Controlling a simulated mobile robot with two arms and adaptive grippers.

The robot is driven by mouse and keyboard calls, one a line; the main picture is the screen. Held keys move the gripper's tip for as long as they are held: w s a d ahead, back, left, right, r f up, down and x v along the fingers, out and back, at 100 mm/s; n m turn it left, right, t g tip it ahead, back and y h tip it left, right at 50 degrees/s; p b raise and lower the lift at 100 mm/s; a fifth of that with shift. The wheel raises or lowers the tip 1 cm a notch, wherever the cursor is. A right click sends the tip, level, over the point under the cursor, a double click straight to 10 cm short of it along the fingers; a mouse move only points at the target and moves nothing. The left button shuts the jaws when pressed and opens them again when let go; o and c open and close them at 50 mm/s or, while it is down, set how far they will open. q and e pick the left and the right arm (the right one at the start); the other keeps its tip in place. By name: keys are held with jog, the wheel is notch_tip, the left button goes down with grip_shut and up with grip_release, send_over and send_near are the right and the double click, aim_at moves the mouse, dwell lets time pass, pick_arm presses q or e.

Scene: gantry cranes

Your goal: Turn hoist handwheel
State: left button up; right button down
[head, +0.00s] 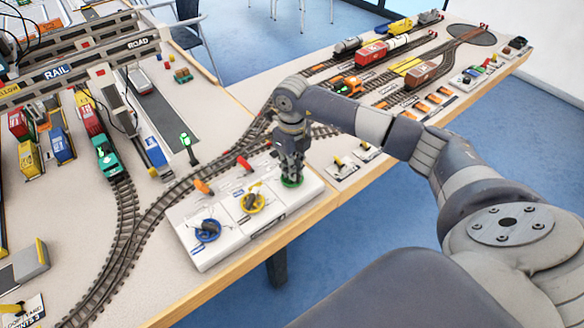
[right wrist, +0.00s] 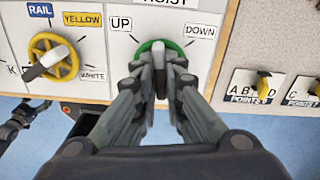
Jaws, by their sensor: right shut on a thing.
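The hoist handwheel is a green round wheel on a white control panel (head: 215,258). In the right wrist view the green handwheel (right wrist: 176,46) sits below the HOIST label, between the UP label (right wrist: 121,24) and the DOWN label (right wrist: 199,30). My right gripper (head: 290,172) reaches down onto it and is shut on its grey middle grip (right wrist: 158,55). The grip points roughly between the two labels. The fingers hide the lower part of the wheel. A dark jointed part at the left edge of the right wrist view looks like my left gripper (right wrist: 18,120); its jaws are unclear.
A yellow wheel (head: 252,202) and a blue wheel (head: 207,230) sit on the same panel, left of the green one. Small points switches (head: 341,166) lie to the right. Tracks run behind the panel, and a gantry crane (head: 105,58) stands at the left.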

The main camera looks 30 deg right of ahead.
jog(key=shift+m, duration=0.6)
jog(key=c, duration=1.7)
grip_release()
notch_tip(320, 180, up, 12)
jog(key=shift+r, duration=0.1)
